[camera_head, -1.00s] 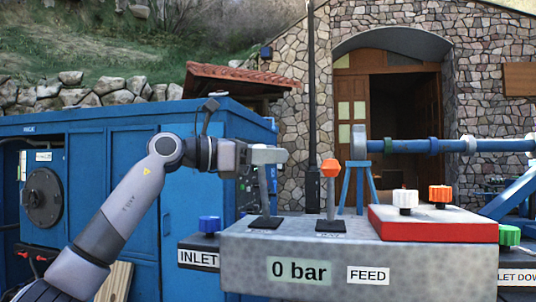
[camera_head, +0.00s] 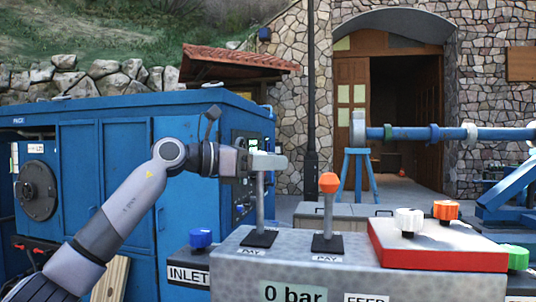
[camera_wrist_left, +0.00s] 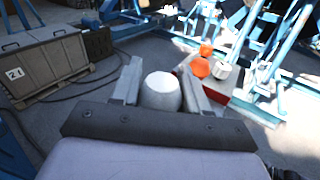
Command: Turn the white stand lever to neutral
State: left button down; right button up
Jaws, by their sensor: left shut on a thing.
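The white stand lever is a grey shaft (camera_head: 260,205) rising nearly upright from a black base plate on the grey control box (camera_head: 225,262). Its white knob (camera_wrist_left: 161,91) sits between my left gripper's two fingers in the left wrist view. In the head view the fingers hide most of the knob. My left gripper (camera_head: 270,163) is shut on this knob, reaching in from the left; it also shows in the left wrist view (camera_wrist_left: 161,97). My right gripper is not in view.
An orange-knobbed lever (camera_head: 329,183) stands just to the right. A red block (camera_head: 440,250) with white (camera_head: 408,221) and orange (camera_head: 446,210) valve knobs is farther right. A blue valve knob (camera_head: 201,238) is at the left, a green one (camera_head: 517,256) at the right.

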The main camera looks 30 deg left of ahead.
pick_arm(q)
jog(key=shift+f, duration=0.1)
jog(key=c, duration=0.6)
grip_release()
jog(key=b+v, duration=0.2)
jog(key=v, duration=0.5)
jog(key=shift+a, duration=0.1)
